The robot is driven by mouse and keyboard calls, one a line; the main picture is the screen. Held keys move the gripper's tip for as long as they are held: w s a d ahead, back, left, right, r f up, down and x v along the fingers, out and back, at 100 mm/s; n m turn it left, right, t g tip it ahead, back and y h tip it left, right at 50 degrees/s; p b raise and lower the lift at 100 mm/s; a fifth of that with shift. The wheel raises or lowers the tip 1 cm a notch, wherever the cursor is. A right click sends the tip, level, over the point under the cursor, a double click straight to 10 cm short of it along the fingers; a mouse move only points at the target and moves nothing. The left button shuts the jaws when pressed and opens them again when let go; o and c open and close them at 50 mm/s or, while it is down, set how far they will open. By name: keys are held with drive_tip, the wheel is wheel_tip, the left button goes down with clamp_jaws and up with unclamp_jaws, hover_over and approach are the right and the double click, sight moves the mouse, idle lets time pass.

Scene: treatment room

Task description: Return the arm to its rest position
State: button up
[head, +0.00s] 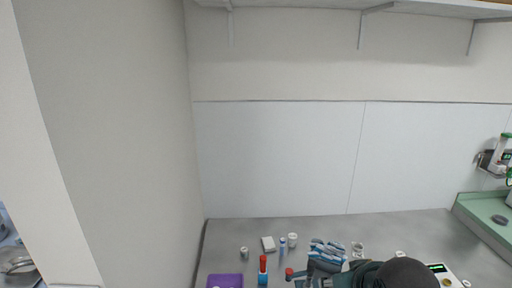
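My arm (405,273) shows at the bottom edge as a dark rounded link with dark teal parts, reaching left over the counter. A small dark part at its left end, seemingly my gripper (320,268), is just in front of a blue-and-white striped bundle (327,249). Its fingers are too small and too cut off to tell whether they are open or shut, or whether they touch anything.
The grey counter (232,238) holds a purple tray (224,281), a red-and-blue bottle (263,271), a white box (268,244), a blue-capped vial (282,244) and several small jars. A green-topped unit (485,225) stands right. A shelf (420,8) hangs above; the wall between is clear.

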drive_tip(key=shift+f+b, duration=1.9)
drive_tip(key=shift+f, duration=0.45)
